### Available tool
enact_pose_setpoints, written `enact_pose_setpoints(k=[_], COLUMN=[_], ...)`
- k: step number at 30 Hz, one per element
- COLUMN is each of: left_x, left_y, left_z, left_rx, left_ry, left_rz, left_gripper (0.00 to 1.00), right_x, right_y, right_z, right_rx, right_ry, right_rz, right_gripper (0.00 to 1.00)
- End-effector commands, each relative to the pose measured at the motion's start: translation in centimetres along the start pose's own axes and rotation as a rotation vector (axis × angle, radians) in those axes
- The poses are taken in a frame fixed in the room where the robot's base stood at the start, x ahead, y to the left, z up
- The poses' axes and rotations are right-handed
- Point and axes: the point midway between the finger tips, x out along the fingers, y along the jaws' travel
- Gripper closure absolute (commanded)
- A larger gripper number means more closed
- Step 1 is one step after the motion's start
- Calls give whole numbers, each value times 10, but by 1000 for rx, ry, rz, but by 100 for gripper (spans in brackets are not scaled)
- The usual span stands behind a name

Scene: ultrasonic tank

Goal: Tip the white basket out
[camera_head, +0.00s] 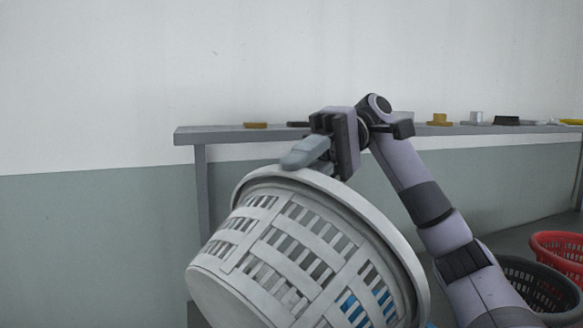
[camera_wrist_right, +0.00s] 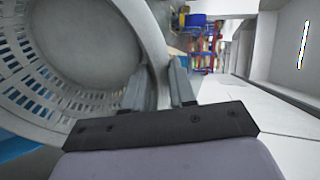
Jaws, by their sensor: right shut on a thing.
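The white basket (camera_head: 290,255) is a slatted plastic basket, large in the lower middle of the head view. It is steeply tilted, its rim facing up and right and its base towards the lower left. My right gripper (camera_head: 308,154) is shut on the upper part of its rim. In the right wrist view the rim of the white basket (camera_wrist_right: 152,40) passes between the two fingers of my right gripper (camera_wrist_right: 160,85). The visible inside and floor of the basket look bare. Something blue shows through its lower slots; I cannot tell what. My left gripper is not in view.
A long grey bench (camera_head: 225,134) runs along the wall behind, with small yellow, black and metal items on it. A red basket (camera_head: 560,243) and a dark basket (camera_head: 535,280) stand at the lower right. Coloured containers show far off in the wrist view.

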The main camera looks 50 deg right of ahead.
Motion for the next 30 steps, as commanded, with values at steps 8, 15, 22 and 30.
enact_pose_setpoints(k=[8, 15, 22, 30], left_x=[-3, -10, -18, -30], left_y=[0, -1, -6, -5], left_z=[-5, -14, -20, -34], left_rx=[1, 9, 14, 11], left_ry=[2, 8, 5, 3], left_rz=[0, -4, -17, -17], left_gripper=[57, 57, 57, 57], right_x=[14, 47, 82, 123], right_y=[-2, -2, -1, 1], right_z=[3, 3, 4, 4], right_rx=[1, -2, -5, -7], right_ry=[0, -6, -13, -20], right_rz=[60, 187, 316, 467], right_gripper=[100, 100, 100, 100])
